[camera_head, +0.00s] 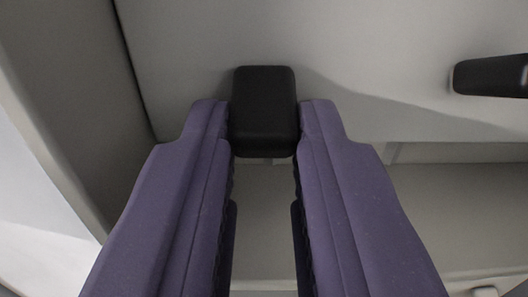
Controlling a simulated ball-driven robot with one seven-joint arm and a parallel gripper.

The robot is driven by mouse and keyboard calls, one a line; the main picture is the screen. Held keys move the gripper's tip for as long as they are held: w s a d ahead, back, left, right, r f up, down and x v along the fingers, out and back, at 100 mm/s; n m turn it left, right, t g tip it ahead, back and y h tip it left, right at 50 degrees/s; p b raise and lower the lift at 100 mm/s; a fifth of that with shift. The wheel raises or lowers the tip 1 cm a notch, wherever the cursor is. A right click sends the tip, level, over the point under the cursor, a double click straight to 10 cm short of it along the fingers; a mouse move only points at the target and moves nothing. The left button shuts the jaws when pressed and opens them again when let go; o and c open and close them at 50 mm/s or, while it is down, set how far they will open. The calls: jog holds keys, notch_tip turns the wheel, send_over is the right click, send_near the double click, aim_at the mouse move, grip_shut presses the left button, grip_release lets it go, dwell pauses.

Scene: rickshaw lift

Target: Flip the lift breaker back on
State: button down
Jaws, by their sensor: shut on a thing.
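My gripper (263,128) comes up from the bottom of the head view with two purple fingers. They are shut on a black rounded block (264,104), which looks like the breaker's handle, with one fingertip on each side of it. The block stands against a light grey panel (200,40). Its lower edge ends a little below the fingertips, and its upper part sticks out beyond them. No label or marking shows on it, and I cannot tell its on or off position.
A second black handle-like part (491,76) juts in at the right edge, apart from my gripper. A darker grey side wall (85,100) rises at the left. A grey ledge or recess (460,215) lies below the panel at the right.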

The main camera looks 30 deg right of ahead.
aim_at(261, 105)
jog(key=shift+r, duration=0.1)
jog(key=r+g+y+p, duration=0.1)
jog(key=g+p, duration=0.1)
jog(key=p, duration=0.3)
jog(key=shift+s+a+r, duration=0.1)
jog(key=shift+r, duration=0.1)
jog(key=r+g+y+p, duration=0.1)
jog(key=g+p, duration=0.1)
jog(key=p, duration=0.3)
jog(key=shift+y, duration=0.3)
jog(key=g+y+p, duration=0.1)
jog(key=g+p, duration=0.1)
jog(key=shift+r+g+y, duration=0.15)
jog(key=shift+g+y, duration=0.15)
jog(key=shift+r+g+y, duration=0.25)
jog(key=shift+g+y, duration=0.45)
jog(key=shift+g, duration=0.2)
jog(key=c, duration=1)
grip_release()
jog(key=v, duration=0.7)
jog(key=shift+r, duration=0.35)
